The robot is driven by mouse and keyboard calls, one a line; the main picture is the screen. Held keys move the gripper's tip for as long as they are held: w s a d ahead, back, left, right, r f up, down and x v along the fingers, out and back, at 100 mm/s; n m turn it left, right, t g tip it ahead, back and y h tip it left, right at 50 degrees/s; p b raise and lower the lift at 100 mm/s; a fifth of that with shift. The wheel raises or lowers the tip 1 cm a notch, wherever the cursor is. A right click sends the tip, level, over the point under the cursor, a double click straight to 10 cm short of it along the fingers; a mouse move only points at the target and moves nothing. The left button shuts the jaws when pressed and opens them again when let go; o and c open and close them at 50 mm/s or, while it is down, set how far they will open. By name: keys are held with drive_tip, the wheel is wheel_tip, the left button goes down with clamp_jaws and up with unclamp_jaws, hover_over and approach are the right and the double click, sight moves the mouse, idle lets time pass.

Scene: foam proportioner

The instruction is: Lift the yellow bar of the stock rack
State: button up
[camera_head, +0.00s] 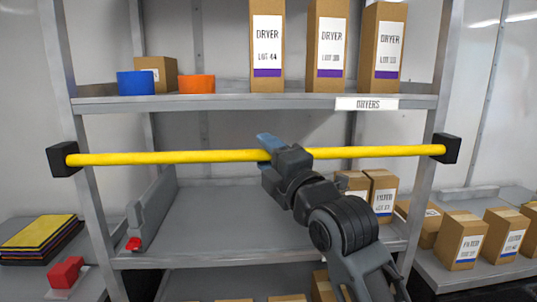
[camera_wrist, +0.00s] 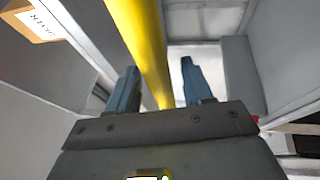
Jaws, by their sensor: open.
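The yellow bar (camera_head: 190,157) runs across the front of the stock rack (camera_head: 97,215), between black end blocks on the left (camera_head: 62,159) and right (camera_head: 447,148) posts. My gripper (camera_head: 268,142) is at the middle of the bar and hides a short stretch of it. In the wrist view the bar (camera_wrist: 140,35) passes between the two blue fingers of my gripper (camera_wrist: 160,85), which are apart. Whether the fingers touch the bar cannot be told.
Above the bar is a shelf (camera_head: 220,103) with dryer boxes (camera_head: 331,50), a blue bin (camera_head: 136,83) and an orange bin (camera_head: 197,84). Behind and below the bar, filter boxes (camera_head: 382,190) stand at the right of a lower shelf (camera_head: 220,225). That shelf's middle is clear.

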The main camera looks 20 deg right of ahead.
clamp_jaws()
idle(0.3)
